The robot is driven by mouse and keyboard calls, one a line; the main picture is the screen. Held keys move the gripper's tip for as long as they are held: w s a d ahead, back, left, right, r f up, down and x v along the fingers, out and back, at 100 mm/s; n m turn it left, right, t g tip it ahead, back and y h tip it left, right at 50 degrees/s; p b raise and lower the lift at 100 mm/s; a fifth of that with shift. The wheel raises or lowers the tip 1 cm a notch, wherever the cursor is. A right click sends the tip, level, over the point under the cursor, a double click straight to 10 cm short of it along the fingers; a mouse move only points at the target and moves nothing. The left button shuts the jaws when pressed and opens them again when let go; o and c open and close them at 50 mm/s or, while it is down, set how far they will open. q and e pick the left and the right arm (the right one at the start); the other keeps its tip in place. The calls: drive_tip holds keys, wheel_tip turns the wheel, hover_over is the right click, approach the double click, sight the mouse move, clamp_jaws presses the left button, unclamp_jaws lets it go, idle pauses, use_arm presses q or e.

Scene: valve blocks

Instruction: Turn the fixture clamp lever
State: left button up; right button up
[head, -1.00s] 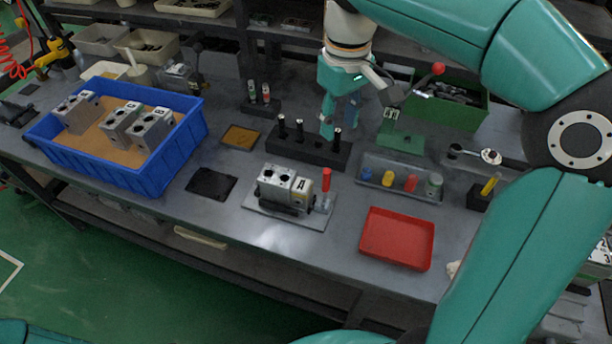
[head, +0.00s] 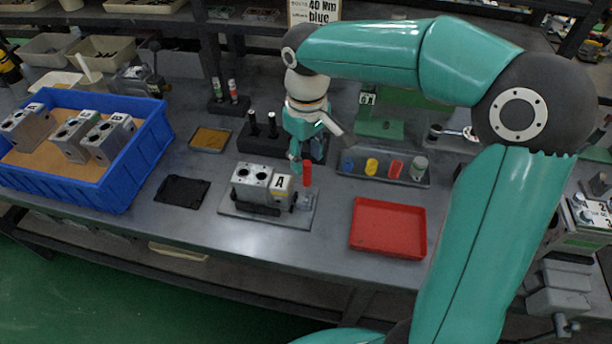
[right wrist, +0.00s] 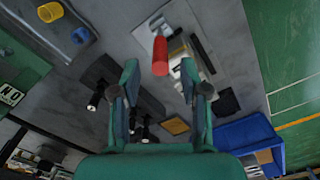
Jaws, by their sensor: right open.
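The fixture clamp lever shows as an upright red handle (head: 307,173) at the right end of the fixture plate (head: 301,217). A grey valve block marked A (head: 262,181) sits on that plate. My right gripper (head: 296,160) is just behind and above the red handle in the head view. In the right wrist view my right gripper (right wrist: 158,80) is open, its two fingers spread. The red handle (right wrist: 160,55) shows beyond the fingertips, between their lines, with no contact visible. The lever's base is partly hidden. My left gripper is not in view.
A black block with dark pegs (head: 262,146) stands close behind the fixture. A red tray (head: 388,227) lies to the right, a tray of coloured parts (head: 410,179) behind it. A blue crate (head: 125,170) with several blocks stands left. The bench front is clear.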

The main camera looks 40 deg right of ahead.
sight(307, 176)
wheel_tip(307, 176, down, 7)
drive_tip(key=shift+r, duration=0.2)
clamp_jaws()
idle(0.3)
